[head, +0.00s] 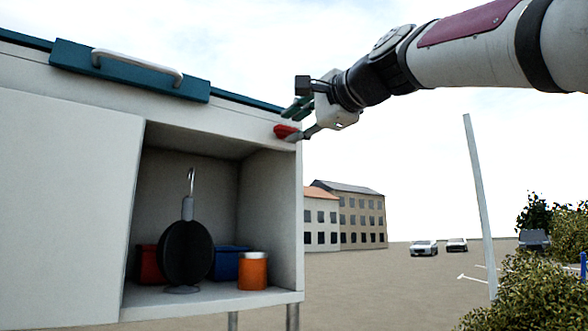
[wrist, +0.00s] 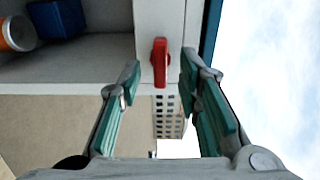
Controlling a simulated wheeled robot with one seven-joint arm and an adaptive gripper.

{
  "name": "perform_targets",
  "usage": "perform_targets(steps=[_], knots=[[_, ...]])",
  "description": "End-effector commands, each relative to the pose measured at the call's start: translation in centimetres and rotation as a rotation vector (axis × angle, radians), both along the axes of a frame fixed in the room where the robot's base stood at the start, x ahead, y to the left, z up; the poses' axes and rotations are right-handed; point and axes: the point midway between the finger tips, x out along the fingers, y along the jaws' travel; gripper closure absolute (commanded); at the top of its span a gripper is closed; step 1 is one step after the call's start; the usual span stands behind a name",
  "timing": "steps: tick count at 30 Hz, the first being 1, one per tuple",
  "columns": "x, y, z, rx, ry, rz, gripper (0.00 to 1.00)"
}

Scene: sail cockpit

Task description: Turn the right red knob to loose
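One red knob (head: 286,132) is on the white front of the cabinet, at its upper right corner above the open compartment. In the wrist view the red knob (wrist: 160,62) is a narrow handle pointing up and down the picture. My gripper (head: 298,121) is at this corner, close to the knob. In the wrist view my gripper (wrist: 160,78) is open, its green-padded fingers on either side of the knob with a gap at each side. I cannot tell how deep the fingertips reach around it. No second red knob shows.
The cabinet's open compartment (head: 271,188) holds a black round pan (head: 187,252), an orange can (head: 252,271), a blue box (head: 229,262) and a red item (head: 150,264). A teal lid with a white handle (head: 137,67) is on top. Right of the cabinet is open air.

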Motion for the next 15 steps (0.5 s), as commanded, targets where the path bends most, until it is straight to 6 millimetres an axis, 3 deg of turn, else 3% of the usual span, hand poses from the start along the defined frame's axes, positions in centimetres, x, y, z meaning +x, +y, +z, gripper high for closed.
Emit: perform_targets(steps=[6, 15], knots=[[1.6, 1.1, 0.0, 0.000, 0.001, 0.001, 0.68], [2.0, 1.3, 0.0, 0.000, 0.000, 0.000, 0.68]])
